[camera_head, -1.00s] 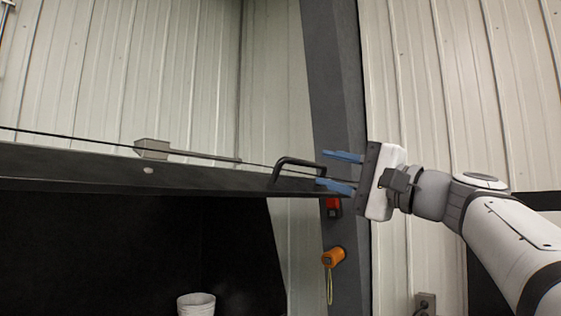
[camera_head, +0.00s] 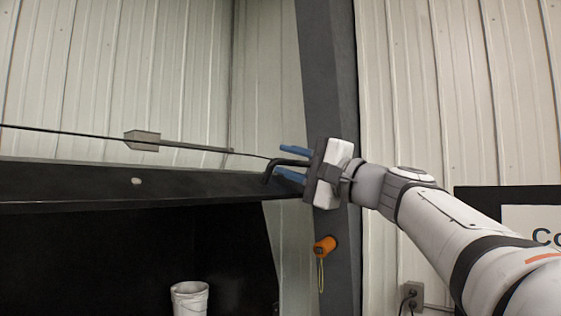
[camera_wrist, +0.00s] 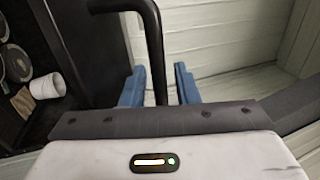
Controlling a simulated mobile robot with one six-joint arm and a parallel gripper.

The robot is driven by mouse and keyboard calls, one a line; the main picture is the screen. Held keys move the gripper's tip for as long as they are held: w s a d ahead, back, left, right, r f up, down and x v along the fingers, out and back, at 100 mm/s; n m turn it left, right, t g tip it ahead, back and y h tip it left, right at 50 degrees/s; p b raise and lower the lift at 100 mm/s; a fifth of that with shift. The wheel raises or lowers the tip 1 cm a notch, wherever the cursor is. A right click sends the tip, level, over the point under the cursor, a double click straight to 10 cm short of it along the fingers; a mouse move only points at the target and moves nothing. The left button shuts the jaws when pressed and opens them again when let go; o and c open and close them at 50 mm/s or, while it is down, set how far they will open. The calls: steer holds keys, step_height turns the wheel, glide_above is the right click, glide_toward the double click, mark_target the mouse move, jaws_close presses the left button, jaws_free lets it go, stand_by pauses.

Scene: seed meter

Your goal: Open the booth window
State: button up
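The booth window shows in the head view as a dark frame rail (camera_head: 80,185) across the left. A black bar handle (camera_head: 268,172) stands out at the rail's right end. My gripper (camera_head: 292,162) is at this handle with its blue fingers pointing left. In the wrist view, the handle (camera_wrist: 155,50) runs down between the two blue fingertips of my gripper (camera_wrist: 158,88). The fingers are apart, with a visible gap on each side of the bar, so my gripper is open around the handle. The gripper's body hides the handle's right end in the head view.
A grey post (camera_head: 335,90) stands right behind my gripper. An orange device (camera_head: 324,245) with a yellow loop hangs on it. A white bucket (camera_head: 189,298) is below the rail. A thin rod with a grey block (camera_head: 142,140) runs above the rail.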

jaws_close()
stand_by(0.3)
step_height(320, 180, down, 8)
steer(key=w+a+b, duration=0.1)
steer(key=b, duration=0.6)
steer(key=shift+a+b, duration=0.15)
steer(key=shift+b, duration=0.15)
steer(key=shift+o, duration=0.7)
jaws_free()
